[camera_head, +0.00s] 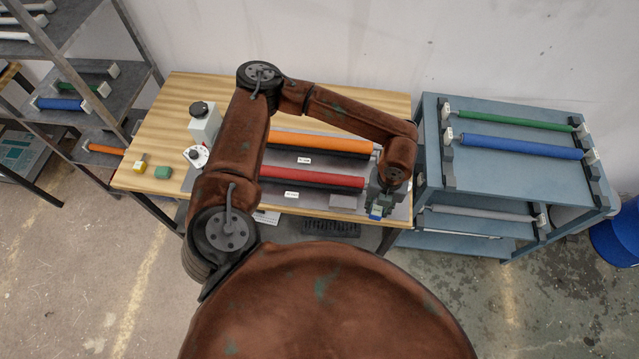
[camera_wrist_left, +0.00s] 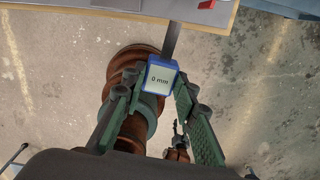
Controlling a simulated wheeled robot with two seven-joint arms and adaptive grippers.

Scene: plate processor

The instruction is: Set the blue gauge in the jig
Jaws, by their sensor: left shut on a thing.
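My left gripper (camera_head: 382,204) is at the right front corner of the wooden table, fingers pointing down. It is shut on the blue gauge (camera_head: 377,212), a small block. In the left wrist view the gauge (camera_wrist_left: 160,78) shows a pale face reading "0 mm" inside a blue rim, between my green fingers. It is held just off the table's front edge. An orange roller (camera_head: 320,141) and a red roller (camera_head: 312,177) lie on the table, each with a dark strip and white label in front. I cannot tell which fixture is the jig.
A white device (camera_head: 203,122) and a dial (camera_head: 196,156) stand at the table's left, near a yellow block (camera_head: 140,166) and a green block (camera_head: 163,172). A blue cart (camera_head: 505,180) with green and blue rollers stands at the right. Shelves (camera_head: 75,75) stand at the left.

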